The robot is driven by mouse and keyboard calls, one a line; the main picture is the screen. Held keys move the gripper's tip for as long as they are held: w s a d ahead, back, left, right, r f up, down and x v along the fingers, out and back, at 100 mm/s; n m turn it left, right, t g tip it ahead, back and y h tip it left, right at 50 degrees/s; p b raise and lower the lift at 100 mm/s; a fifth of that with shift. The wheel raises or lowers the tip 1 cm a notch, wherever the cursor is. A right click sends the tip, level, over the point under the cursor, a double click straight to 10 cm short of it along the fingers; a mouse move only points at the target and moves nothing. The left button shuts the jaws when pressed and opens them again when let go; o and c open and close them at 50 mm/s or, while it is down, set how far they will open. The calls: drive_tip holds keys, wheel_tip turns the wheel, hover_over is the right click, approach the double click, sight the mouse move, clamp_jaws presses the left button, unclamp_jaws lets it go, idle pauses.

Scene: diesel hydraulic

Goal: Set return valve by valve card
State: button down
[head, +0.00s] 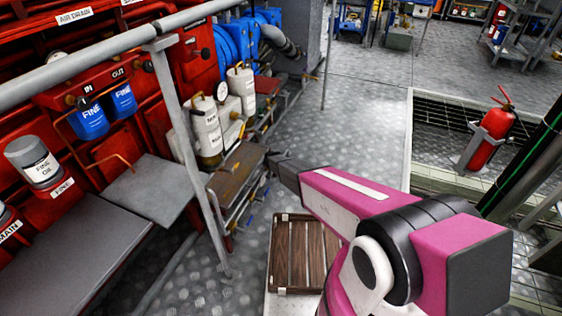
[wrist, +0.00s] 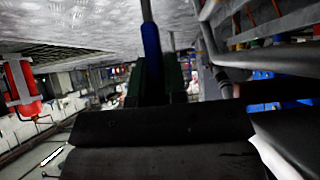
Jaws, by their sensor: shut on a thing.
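My gripper (head: 270,158) reaches left to the edge of a brown bench-like panel (head: 238,170) beside the red machine. In the wrist view my gripper (wrist: 153,78) has its dark green fingers closed around a blue lever handle (wrist: 151,45) with a grey rod beyond it. The handle's valve body is out of sight, and the head view does not show the handle in the jaws. Small levers with blue and yellow ends (head: 241,220) show below the panel. I cannot make out a valve card, and the handle's setting is unclear.
A grey rail post (head: 185,150) stands left of my arm. White bottles (head: 207,132) stand behind the panel. A wooden slatted platform (head: 300,255) lies below my arm. A red extinguisher (head: 490,135) stands right. The floor plate (head: 345,110) beyond is clear.

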drive_tip(key=shift+s+a+t, duration=0.15)
drive_tip(key=shift+s+t, duration=0.15)
drive_tip(key=shift+t, duration=0.2)
drive_tip(key=c, duration=1.2)
unclamp_jaws()
drive_tip(key=shift+o, duration=0.2)
drive_tip(key=shift+s+r, duration=0.1)
drive_tip(key=v, duration=1)
drive_tip(key=shift+s+a+r, duration=0.15)
drive_tip(key=shift+a+r, duration=0.05)
